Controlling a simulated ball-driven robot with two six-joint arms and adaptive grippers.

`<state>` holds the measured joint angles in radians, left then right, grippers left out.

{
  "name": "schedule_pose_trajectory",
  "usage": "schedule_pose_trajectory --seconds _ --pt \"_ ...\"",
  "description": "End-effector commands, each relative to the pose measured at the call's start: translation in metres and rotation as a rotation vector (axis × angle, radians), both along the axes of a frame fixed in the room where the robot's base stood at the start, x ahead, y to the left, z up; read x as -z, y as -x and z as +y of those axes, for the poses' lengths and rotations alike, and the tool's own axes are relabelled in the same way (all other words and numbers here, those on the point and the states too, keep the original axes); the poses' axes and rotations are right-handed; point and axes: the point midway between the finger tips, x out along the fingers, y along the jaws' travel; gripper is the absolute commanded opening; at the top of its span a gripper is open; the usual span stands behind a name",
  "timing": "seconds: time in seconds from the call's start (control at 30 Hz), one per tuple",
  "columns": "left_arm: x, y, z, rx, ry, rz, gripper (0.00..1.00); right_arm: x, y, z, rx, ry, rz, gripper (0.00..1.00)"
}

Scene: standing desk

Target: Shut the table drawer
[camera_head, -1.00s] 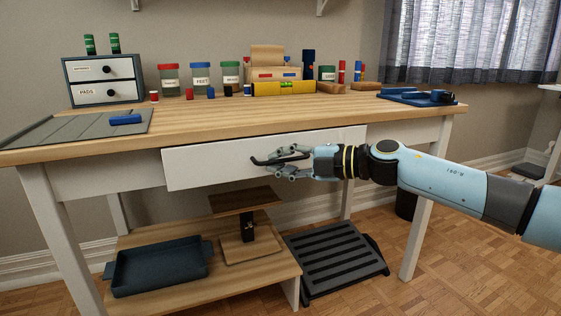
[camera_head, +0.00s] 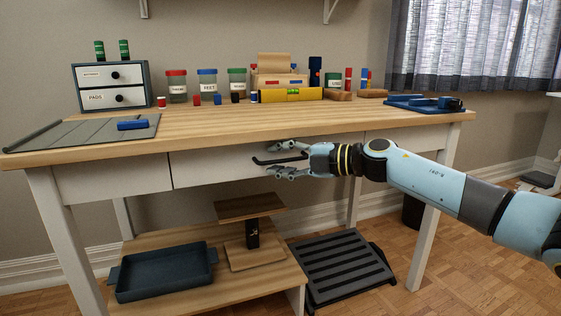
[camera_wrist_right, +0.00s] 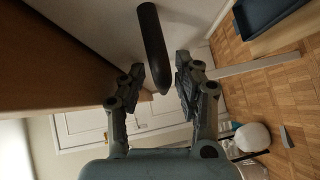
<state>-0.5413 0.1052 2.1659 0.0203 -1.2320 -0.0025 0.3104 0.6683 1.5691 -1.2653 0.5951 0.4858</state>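The table drawer (camera_head: 212,170) has a white front with a dark bar handle (camera_head: 268,161). In the head view its front sits about flush with the white panels beside it, under the wooden tabletop (camera_head: 330,119). My right gripper (camera_head: 285,160) is at the handle, its fingers spread above and below the bar. In the right wrist view the handle (camera_wrist_right: 152,45) runs in between the two parted fingers (camera_wrist_right: 160,90), with a gap showing on both sides. The drawer's inside is hidden. My left gripper is not in view.
The tabletop holds a small white drawer box (camera_head: 112,86), lidded jars (camera_head: 208,87), a grey mat (camera_head: 80,132) and a blue tray (camera_head: 420,104). Below are a shelf with a dark tray (camera_head: 165,272) and a slatted black footrest (camera_head: 342,268).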

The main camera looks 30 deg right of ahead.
Motion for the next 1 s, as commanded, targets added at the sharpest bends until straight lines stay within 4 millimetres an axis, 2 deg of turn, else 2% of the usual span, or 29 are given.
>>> schedule_pose_trajectory --seconds 0.27,0.6,0.8,1.0 --pt "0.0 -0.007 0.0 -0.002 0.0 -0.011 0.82 0.002 0.004 -0.002 -0.002 0.002 0.004 0.33" --pt "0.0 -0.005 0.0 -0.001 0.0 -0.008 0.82 -0.005 0.047 -0.029 -0.003 0.005 0.007 0.33" --pt "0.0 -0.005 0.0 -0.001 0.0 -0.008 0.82 -0.008 0.06 -0.037 -0.003 0.002 0.003 0.33" --pt "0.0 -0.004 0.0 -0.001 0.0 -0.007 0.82 -0.009 0.063 -0.039 -0.001 0.0 0.003 0.33"
